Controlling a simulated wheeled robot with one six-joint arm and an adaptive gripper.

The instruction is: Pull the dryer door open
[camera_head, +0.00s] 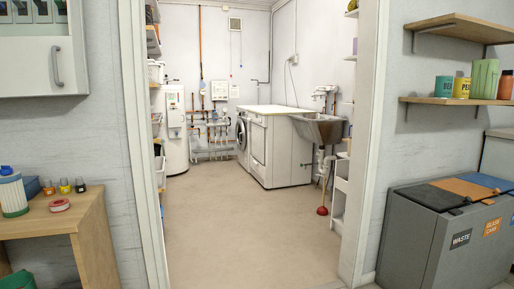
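Through a doorway, white front-loading machines stand in a row against the right wall of a utility room. One at the far end (241,134) shows a round door with a dark window. A nearer white machine (258,145) shows its front at a steep angle, with its side panel facing me. I cannot tell which machine is the dryer, or whether its door is fully shut. The machines are small and far off. My gripper is not in view.
The doorway and tan floor (235,225) are clear. A steel sink (319,129) and red plunger (322,210) stand right of the machines; a white boiler tank (175,130) is left. Nearer, a wooden desk (92,215) is left and grey bins (408,240) are right.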

